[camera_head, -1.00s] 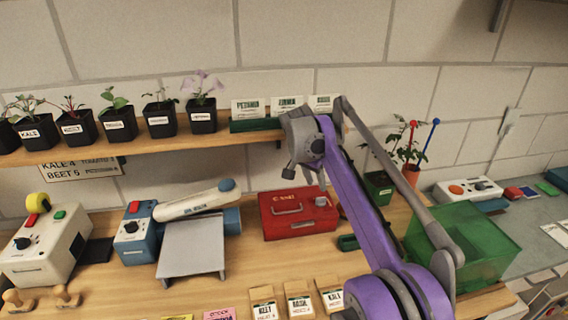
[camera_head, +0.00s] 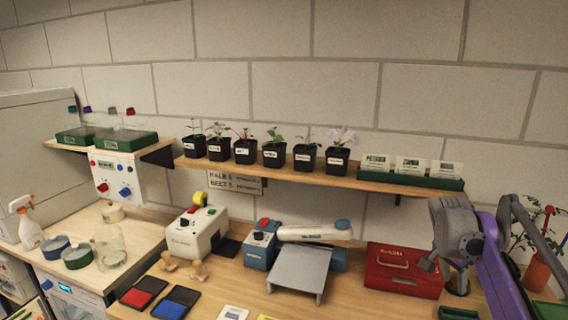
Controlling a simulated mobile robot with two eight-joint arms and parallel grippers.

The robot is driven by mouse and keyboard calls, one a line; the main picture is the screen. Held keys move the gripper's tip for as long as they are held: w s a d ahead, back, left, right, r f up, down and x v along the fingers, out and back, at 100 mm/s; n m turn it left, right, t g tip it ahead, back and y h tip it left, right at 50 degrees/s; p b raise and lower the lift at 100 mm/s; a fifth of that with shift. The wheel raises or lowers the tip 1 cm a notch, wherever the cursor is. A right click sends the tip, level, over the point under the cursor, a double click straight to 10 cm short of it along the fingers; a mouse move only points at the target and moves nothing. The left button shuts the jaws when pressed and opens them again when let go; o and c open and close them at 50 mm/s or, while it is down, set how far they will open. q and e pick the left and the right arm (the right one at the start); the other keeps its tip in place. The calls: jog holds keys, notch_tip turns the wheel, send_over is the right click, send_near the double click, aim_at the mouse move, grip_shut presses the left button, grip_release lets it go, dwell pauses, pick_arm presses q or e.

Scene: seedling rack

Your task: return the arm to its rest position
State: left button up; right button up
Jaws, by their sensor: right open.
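My right arm, purple and grey, comes in at the right edge of the head view. Its grey gripper (camera_head: 444,270) points down and is open, in front of the wall and beside the right end of the red toolbox (camera_head: 404,271). Nothing shows between its fingers, though the fingertips are small and partly overlapped by the arm. My left arm and gripper are not in view.
A shelf (camera_head: 390,186) above carries several black seedling pots (camera_head: 305,158) and a green tray of cards (camera_head: 410,178). On the bench stand a blue-and-white device (camera_head: 261,245) and a cream machine (camera_head: 196,231). Ink pads (camera_head: 175,302) lie in front.

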jog(key=s+a+f+n+t+y+p, duration=0.1)
jog(key=s+a+f+n+t+y, duration=0.15)
jog(key=s+a+n, duration=0.7)
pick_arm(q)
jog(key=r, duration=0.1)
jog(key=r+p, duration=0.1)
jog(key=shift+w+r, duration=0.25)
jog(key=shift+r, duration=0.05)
pick_arm(e)
jog(key=s+a+f+n+y, duration=0.1)
jog(key=s+a+f+n, duration=0.1)
jog(key=s+a+f, duration=0.4)
jog(key=s+a+f+n+t, duration=0.1)
jog(key=s+a+f+n, duration=0.1)
jog(key=s+a+f, duration=0.5)
jog(key=s+a, duration=0.1)
jog(key=s, duration=0.5)
jog(key=shift+f+n+y, duration=0.25)
jog(key=shift+n+y, duration=0.1)
jog(key=shift+d+t, duration=0.1)
jog(key=shift+t, duration=0.15)
